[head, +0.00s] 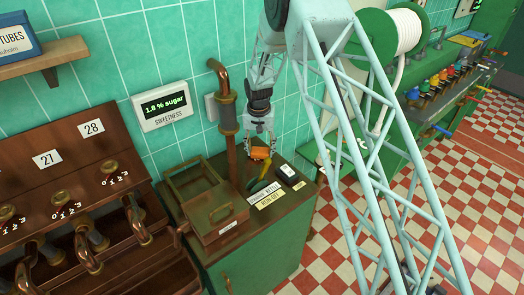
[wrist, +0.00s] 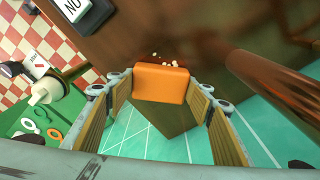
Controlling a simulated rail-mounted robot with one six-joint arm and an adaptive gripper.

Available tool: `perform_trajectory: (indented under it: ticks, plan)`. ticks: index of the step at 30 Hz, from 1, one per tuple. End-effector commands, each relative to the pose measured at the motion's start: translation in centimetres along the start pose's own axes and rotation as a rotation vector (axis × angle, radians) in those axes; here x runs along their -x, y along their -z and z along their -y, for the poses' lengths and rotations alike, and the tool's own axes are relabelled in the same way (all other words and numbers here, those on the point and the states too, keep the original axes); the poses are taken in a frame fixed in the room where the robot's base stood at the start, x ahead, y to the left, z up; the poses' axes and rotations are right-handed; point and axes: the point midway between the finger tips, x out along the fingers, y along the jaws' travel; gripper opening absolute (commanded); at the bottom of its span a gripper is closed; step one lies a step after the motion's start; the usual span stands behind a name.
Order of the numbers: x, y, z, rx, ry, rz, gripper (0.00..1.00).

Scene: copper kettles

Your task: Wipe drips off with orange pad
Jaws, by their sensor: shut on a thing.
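My gripper (head: 260,143) is shut on the orange pad (head: 260,153), low over the back of the wooden counter top (head: 285,195). In the wrist view the pad (wrist: 160,84) sits between the two fingers, its broad face toward the camera. Several small pale specks (wrist: 174,63) lie on a dark reddish patch of the brown surface just beyond the pad's edge. I cannot tell whether the pad touches the surface. Any drips under the pad are hidden, and none can be made out in the head view.
A copper pipe (head: 229,120) rises left of my gripper, close to it in the wrist view (wrist: 270,80). A wooden box (head: 212,207) stands at the counter's left. A green-and-yellow tool (head: 261,176), label cards (head: 266,196) and a small dark-and-white device (head: 288,174) lie nearby.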

Motion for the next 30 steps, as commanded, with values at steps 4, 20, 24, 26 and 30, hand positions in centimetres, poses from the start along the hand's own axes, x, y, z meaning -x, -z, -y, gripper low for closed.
perform_trajectory:
  ticks: [4, 20, 24, 26, 30]
  plan:
    - [0.0, 0.0, 0.0, 0.0, 0.0, 0.0, 0.39]
    - [-0.1, -0.9, 1.0, 0.001, 0.0, 0.0, 0.39]
    - [-0.1, -1.5, 1.5, 0.0, 0.0, 0.0, 0.39]
    - [-0.1, -1.7, 1.7, 0.001, 0.0, 0.0, 0.39]
    - [0.0, -2.2, 2.3, 0.001, 0.0, 0.0, 0.39]
